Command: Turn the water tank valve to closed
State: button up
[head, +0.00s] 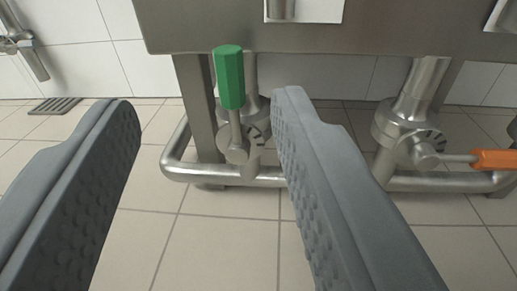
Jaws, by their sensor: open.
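A steel valve (236,152) with a green handle (229,77) sits under the steel tank (200,27), at upper middle. Its green handle points up. A second steel valve (425,150) stands to the right, with an orange handle (496,160) pointing right, cut off by the picture edge. I cannot tell which of them is the water valve. My gripper (205,105) is open and empty, its two grey fingers spread wide. The green handle shows between the fingers, nearer the right one, and appears beyond them and untouched.
A steel pipe frame (205,174) runs low around the valves, beside a square leg. A floor drain (56,106) and a wall tap (33,58) are at upper left. The tiled floor (215,245) in front is clear.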

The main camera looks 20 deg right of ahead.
send_near(230, 82)
jog(key=x, duration=1.1)
jog(key=shift+w+d, duration=0.1)
jog(key=shift+w, duration=0.15)
grip_shut()
